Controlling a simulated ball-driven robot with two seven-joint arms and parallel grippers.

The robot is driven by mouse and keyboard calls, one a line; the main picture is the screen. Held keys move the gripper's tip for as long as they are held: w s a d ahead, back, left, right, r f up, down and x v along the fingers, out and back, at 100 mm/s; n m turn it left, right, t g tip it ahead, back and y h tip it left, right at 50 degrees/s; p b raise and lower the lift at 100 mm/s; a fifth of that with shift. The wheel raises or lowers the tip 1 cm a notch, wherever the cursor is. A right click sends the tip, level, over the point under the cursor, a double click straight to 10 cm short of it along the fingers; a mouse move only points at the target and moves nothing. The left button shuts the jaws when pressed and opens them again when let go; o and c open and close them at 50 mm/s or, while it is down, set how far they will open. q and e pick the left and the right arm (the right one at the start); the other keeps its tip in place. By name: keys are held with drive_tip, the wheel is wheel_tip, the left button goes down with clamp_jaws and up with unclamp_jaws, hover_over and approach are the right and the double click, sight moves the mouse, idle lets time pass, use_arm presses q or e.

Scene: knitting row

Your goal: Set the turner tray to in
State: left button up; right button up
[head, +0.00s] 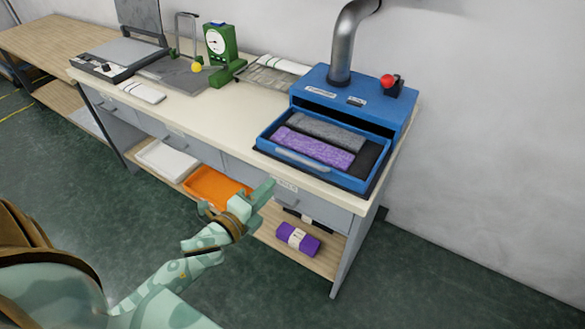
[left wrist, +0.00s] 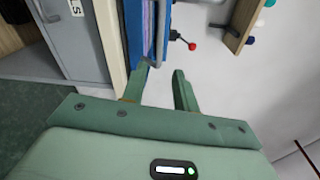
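The turner tray (head: 268,149) is the blue drawer of the blue machine (head: 345,92) on the bench. It stands pulled out towards me, with a pale handle (head: 300,160) on its front. A grey knit piece (head: 325,130) and a purple knit piece (head: 310,147) lie in it. My left gripper (head: 238,198) is in front of the bench, below and left of the tray, apart from the handle. In the left wrist view its two fingers (left wrist: 160,72) are apart with nothing between them, and blue tray or machine surface shows beyond. My right gripper is not in view.
The machine carries a red knob (head: 388,81) and a metal duct (head: 348,45). A green dial scale (head: 221,45) stands further left on the bench. Below are an orange tray (head: 213,188), a white tray (head: 168,160) and a purple bundle (head: 298,239). The bench top left of the machine is partly clear.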

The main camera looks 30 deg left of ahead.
sight(293, 158)
use_arm(q)
drive_tip(key=w+n+b, duration=0.1)
drive_tip(key=w, duration=0.4)
drive_tip(key=w+g+b, duration=0.1)
drive_tip(key=w, duration=0.4)
drive_tip(key=w+f+n+y+b, duration=0.1)
drive_tip(key=w, duration=0.3)
drive_tip(key=shift+w+a+f+n+g, duration=0.1)
drive_tip(key=shift+w+a+n+g, duration=0.1)
drive_tip(key=shift+w+n+g, duration=0.15)
clamp_jaws()
